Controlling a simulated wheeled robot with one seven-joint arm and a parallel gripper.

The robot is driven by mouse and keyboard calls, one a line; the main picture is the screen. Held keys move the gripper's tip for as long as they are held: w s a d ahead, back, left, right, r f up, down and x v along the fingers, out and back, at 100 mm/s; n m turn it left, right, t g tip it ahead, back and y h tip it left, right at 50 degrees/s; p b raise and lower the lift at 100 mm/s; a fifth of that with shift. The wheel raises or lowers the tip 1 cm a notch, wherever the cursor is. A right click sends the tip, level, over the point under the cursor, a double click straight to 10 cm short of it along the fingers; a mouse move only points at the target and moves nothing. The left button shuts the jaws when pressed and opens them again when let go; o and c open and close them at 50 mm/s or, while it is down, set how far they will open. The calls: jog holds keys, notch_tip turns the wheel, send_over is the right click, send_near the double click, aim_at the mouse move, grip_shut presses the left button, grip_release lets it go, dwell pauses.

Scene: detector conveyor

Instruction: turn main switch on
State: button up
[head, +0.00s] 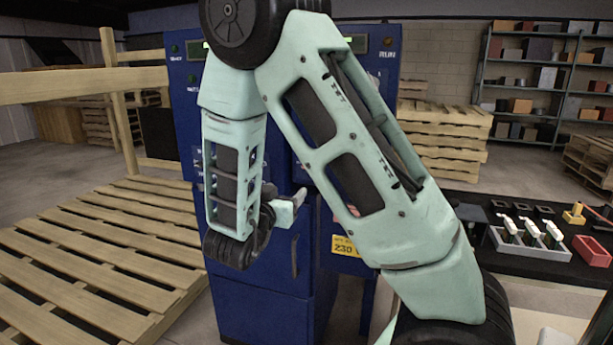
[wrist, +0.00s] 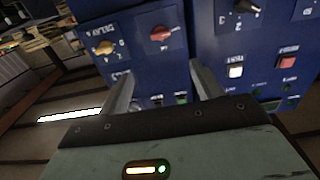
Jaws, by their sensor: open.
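The blue control cabinet (head: 262,290) stands in the middle of the head view, largely hidden behind my arm. In the wrist view its panel (wrist: 135,62) carries a red rotary knob (wrist: 160,33), a yellow rotary knob (wrist: 104,47) and a black rotary knob (wrist: 245,7). The labels are not clearly readable, so I cannot tell which knob is the main switch. My gripper (wrist: 161,82) is open and empty, its two fingers apart in front of the panel below the red knob.
A white button (wrist: 236,71) and a red button (wrist: 287,62) sit right of the fingers. Wooden pallets (head: 100,250) lie left of the cabinet.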

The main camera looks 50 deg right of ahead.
aim_at(307, 168)
jog(key=p+x, duration=0.1)
jog(key=x, duration=1.6)
jog(key=shift+w+d+r+p, duration=0.1)
jog(key=shift+p, duration=0.2)
jog(key=c, duration=1)
